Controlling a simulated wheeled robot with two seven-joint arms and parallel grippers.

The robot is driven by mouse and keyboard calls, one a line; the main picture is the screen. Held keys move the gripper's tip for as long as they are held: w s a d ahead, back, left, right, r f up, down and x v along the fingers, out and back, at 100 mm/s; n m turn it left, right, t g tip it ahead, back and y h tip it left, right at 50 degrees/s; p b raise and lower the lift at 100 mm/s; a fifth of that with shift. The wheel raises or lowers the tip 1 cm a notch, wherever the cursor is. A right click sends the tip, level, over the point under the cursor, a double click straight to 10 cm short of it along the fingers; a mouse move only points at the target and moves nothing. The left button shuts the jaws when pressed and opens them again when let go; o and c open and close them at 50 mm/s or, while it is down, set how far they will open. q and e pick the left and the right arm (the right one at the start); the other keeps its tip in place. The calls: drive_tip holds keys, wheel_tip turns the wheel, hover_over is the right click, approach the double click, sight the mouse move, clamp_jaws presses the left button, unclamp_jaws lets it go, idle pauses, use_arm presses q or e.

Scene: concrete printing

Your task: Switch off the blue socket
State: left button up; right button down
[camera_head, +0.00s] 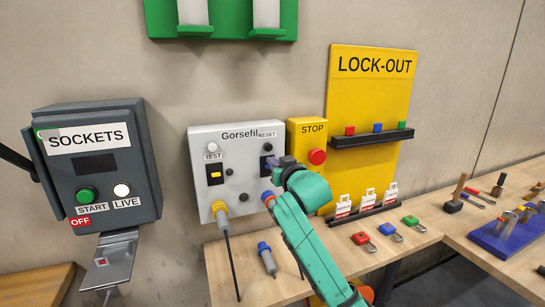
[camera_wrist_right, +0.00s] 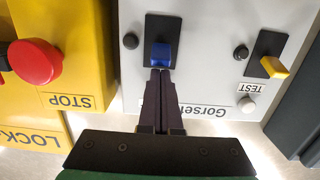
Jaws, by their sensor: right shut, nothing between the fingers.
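The grey Gorsefil panel (camera_head: 231,181) hangs on the wall above the bench. It carries a yellow rocker on the left and a blue rocker on the right. The blue rocker (camera_wrist_right: 161,54) sits on a black plate in the upside-down wrist view. My right gripper (camera_wrist_right: 160,73) is shut and empty, its fingertips at the near edge of the blue rocker; I cannot tell whether they touch. In the head view, the right gripper (camera_head: 273,163) hides most of the blue rocker. The left gripper is not in view.
A yellow box with a red STOP button (camera_head: 317,156) stands just right of the panel. The dark SOCKETS box (camera_head: 98,164) is at the left. A loose blue plug (camera_head: 267,260) and padlocks (camera_head: 390,232) lie on the bench. The yellow LOCK-OUT board (camera_head: 371,95) stands behind.

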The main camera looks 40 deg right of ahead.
drive_tip(key=shift+w+d, duration=0.1)
drive_tip(key=shift+w, duration=0.25)
drive_tip(key=shift+f, duration=0.1)
